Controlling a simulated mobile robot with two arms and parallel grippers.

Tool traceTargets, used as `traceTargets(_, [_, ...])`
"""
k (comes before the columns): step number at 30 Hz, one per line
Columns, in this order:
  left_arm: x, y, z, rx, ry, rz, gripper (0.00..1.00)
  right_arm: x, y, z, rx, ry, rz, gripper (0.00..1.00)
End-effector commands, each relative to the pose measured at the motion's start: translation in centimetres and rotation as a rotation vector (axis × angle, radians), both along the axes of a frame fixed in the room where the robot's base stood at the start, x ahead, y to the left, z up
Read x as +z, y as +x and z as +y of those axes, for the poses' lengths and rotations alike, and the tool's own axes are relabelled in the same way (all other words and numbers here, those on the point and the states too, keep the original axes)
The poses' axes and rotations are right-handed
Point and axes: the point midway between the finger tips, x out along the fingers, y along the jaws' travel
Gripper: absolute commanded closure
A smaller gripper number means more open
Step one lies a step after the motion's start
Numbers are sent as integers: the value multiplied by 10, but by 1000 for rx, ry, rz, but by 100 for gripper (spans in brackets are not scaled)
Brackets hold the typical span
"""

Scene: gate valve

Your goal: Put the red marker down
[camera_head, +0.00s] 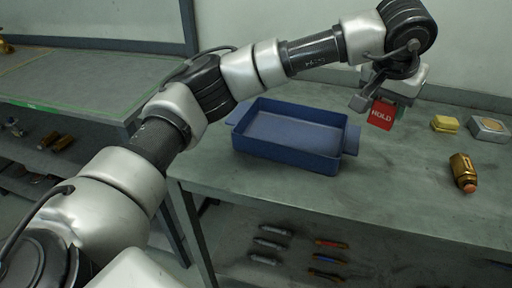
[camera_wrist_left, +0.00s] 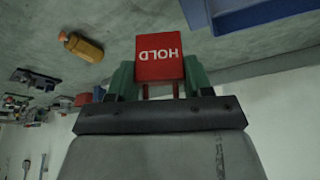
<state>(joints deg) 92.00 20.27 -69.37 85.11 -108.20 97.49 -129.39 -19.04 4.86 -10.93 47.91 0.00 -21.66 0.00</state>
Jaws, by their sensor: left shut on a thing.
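The red marker (camera_head: 382,114) is a small red tag with "HOLD" in white letters. My left gripper (camera_head: 379,104) is shut on it, over the workbench to the right of the blue tray (camera_head: 343,160). In the left wrist view the marker (camera_wrist_left: 160,58) sits between the green finger pads of the gripper (camera_wrist_left: 160,80), its lettering upside down. The marker appears held above the bench top (camera_head: 400,190); the exact gap is hard to tell. My right gripper is out of view.
A brass bottle-like object (camera_head: 462,172), a yellow block (camera_head: 445,124) and a grey box (camera_head: 489,129) stand at the right of the bench. Several tools lie on the shelf below. The bench in front of the marker is clear. Another bench (camera_head: 70,85) stands at left.

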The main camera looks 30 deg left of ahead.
Motion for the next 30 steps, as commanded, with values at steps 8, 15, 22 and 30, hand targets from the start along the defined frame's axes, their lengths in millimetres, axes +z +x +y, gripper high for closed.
traceTargets(8, [-22,0,29,-28,4,2,73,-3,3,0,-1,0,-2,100])
traceTargets(15, [-54,8,82,-28,4,1,73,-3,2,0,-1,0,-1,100])
traceTargets(22, [-68,12,106,-30,5,-2,73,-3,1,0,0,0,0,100])
traceTargets(30, [-98,12,108,-30,5,1,73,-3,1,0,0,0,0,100])
